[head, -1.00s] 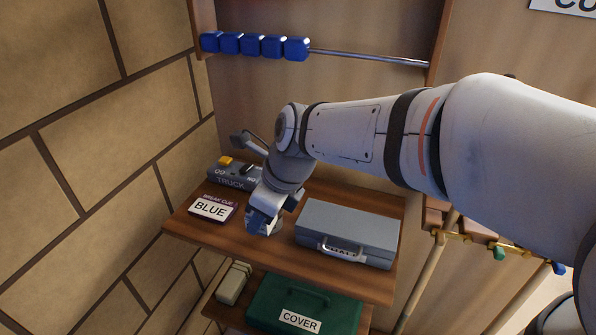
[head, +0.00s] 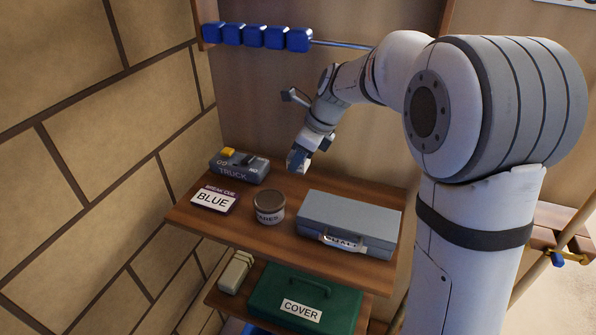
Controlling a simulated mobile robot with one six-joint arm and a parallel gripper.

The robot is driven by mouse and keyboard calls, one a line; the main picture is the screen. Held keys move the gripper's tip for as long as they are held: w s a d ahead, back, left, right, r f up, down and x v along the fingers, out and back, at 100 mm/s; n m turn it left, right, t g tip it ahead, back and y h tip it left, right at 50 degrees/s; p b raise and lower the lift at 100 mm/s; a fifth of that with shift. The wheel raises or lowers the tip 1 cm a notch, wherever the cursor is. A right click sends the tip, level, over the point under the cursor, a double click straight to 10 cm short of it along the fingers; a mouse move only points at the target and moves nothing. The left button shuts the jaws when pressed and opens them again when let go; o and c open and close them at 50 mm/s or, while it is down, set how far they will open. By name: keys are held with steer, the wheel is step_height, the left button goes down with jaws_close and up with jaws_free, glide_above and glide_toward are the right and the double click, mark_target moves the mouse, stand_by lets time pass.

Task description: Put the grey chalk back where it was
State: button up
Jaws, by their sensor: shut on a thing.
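My gripper (head: 299,158) is in the air above the upper shelf, behind and a little right of a round tin. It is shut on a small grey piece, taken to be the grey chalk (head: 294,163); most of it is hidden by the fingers. The grey case (head: 352,216) stands closed on the right of the shelf, its label partly covered by its handle and seeming to read CHALK. The round tin (head: 269,208) has a dark brown top and a partly readable label.
Below are a green COVER case (head: 305,300) and a pale block (head: 236,272). Blue beads (head: 254,37) hang on a rail above. A brick wall (head: 90,170) bounds the left.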

mark_target(300, 184)
steer(key=shift+w+d+f, duration=0.1)
steer(key=shift+f, duration=1.15)
steer(key=shift+w+f, duration=0.1)
steer(key=shift+f, duration=1.1)
steer(key=o, duration=0.9)
steer(key=shift+f+b, duration=0.15)
steer(key=shift+b, duration=0.15)
steer(key=shift+o, duration=0.2)
steer(key=v, duration=0.8)
steer(key=shift+p, duration=0.4)
